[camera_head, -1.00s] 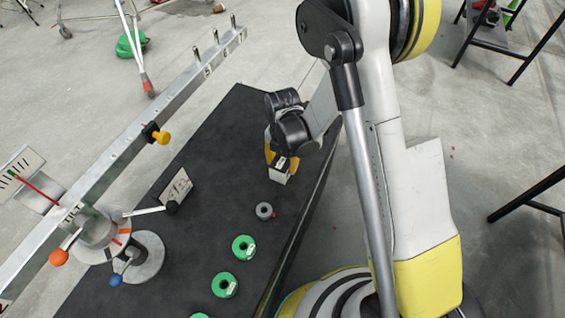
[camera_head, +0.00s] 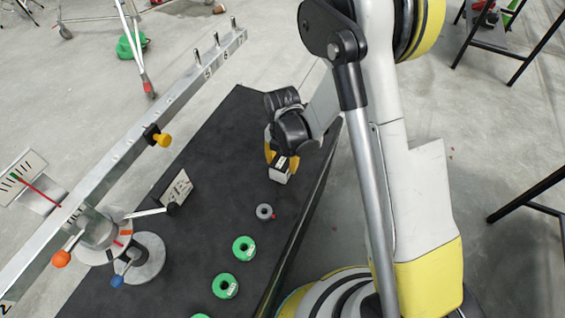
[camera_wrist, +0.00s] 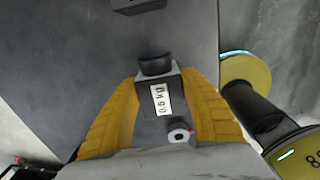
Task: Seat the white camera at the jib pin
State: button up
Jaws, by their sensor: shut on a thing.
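The white camera (camera_head: 279,174) is a small white block with a dark top, near the right edge of the black table (camera_head: 215,160). In the wrist view the camera (camera_wrist: 158,100) carries a "0.6 kg" label and a dark rounded part. My gripper (camera_head: 282,155) has yellow fingers shut on its two sides; the fingers also show in the wrist view (camera_wrist: 160,115). I cannot tell whether the camera touches the table. The jib (camera_head: 130,143) is a long silver beam at the left, with several upright pins (camera_head: 215,38) at its far end. The camera is apart from them.
A grey ring (camera_head: 264,212) and green rings (camera_head: 243,248) lie on the table nearer me. A small panel (camera_head: 178,190) stands beside the jib's round base (camera_head: 143,258). A yellow knob (camera_head: 161,139) sticks out from the beam. The table's far part is clear.

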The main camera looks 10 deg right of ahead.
aim_at(283, 159)
jog(key=shift+r+p, duration=0.3)
jog(key=shift+r, duration=0.35)
jog(key=shift+r+p, duration=1.55)
jog(key=shift+r, duration=1)
jog(key=shift+r, duration=0.1)
notch_tip(283, 159, up, 7)
jog(key=p, duration=0.4)
jog(key=shift+r+p, duration=0.15)
jog(key=shift+p, duration=0.2)
